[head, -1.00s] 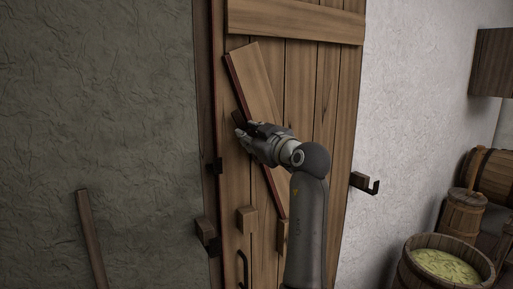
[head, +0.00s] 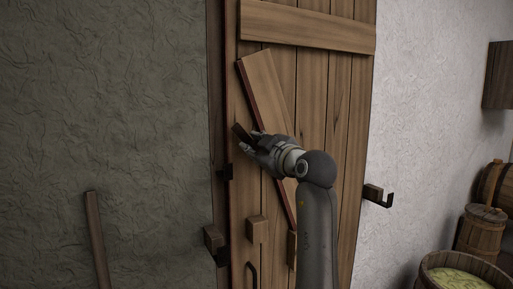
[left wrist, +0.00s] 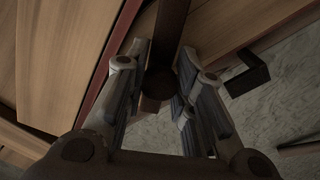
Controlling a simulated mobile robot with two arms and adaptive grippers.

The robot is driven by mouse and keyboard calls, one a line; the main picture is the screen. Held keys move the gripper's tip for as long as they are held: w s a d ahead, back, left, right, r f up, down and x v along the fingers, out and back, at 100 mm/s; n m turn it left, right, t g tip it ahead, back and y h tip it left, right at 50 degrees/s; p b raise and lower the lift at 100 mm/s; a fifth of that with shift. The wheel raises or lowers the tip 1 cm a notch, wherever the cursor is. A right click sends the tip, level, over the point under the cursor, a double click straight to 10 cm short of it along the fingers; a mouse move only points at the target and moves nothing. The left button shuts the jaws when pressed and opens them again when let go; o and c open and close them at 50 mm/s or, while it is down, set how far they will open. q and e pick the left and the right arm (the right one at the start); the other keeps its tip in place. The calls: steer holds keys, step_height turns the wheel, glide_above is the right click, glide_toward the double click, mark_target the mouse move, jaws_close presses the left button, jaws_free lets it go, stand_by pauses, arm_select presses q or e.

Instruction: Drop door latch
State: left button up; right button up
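A plank door (head: 312,105) has a diagonal board with a red-brown edge (head: 265,80) across it. A dark bar (head: 240,132), which looks like the latch, sticks up past my left gripper's fingertips near the door's left edge. My left gripper (head: 250,142) is in front of the diagonal board. In the left wrist view its fingers (left wrist: 160,105) stand apart, with the dark bar (left wrist: 172,30) and a round dark end between and beyond their tips. I cannot tell whether they touch it. My right gripper is out of view.
Wall brackets stand left (head: 214,240) and right (head: 378,195) of the door. Small wooden blocks (head: 257,230) and a dark handle (head: 252,274) are low on the door. A pole (head: 96,235) leans at left. Barrels (head: 482,229) stand at right.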

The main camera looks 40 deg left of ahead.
arm_select(q)
steer(key=o, duration=0.5)
steer(key=v, duration=0.7)
steer(key=shift+d, duration=0.2)
steer(key=shift+s, duration=0.1)
